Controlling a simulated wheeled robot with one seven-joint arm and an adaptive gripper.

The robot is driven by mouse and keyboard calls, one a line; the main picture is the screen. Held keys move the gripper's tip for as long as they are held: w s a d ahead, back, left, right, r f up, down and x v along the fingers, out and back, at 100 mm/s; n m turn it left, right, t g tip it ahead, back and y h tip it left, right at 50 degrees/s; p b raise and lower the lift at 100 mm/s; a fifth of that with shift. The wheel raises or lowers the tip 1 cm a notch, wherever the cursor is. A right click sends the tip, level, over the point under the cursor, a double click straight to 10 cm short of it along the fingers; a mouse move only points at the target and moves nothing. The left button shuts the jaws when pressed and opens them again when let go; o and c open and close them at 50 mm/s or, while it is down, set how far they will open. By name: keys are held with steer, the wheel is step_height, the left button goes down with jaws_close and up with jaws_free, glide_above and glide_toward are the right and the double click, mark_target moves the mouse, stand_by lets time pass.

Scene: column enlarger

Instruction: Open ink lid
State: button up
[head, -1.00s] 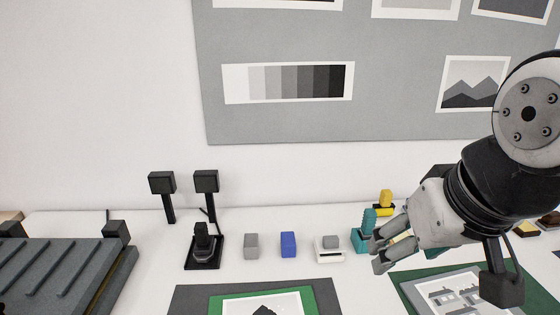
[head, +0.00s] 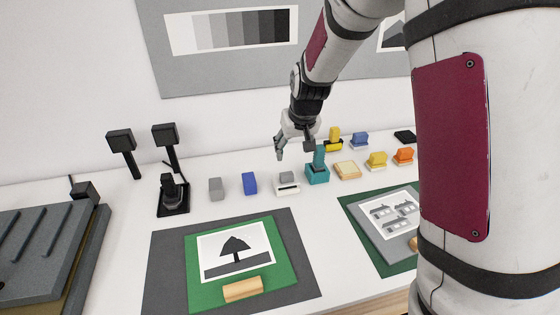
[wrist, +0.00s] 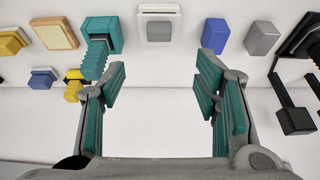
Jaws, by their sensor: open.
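No part is clearly marked as the ink lid. A small white holder (head: 287,190) with a grey block (head: 287,177) stands in the table's middle row; the white holder also shows at the top of the wrist view (wrist: 146,12). Beside it on the right is a teal box (head: 317,176) with a ribbed teal piece standing up from it; in the wrist view the teal piece (wrist: 97,58) appears by the left finger. My gripper (head: 294,149) is open and empty, raised above and behind these two. In the wrist view my gripper (wrist: 162,82) has its green-padded fingers wide apart.
A blue block (head: 249,183) and a grey block (head: 216,189) stand left of the holder. A black stand (head: 172,197) is farther left. A tan pad (head: 347,170) and several yellow, blue and orange pieces sit to the right. Prints on mats lie in front.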

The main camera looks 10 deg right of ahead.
mark_target(287, 174)
steer(key=p+x, duration=0.1)
steer(key=x, duration=1.4)
jaws_close()
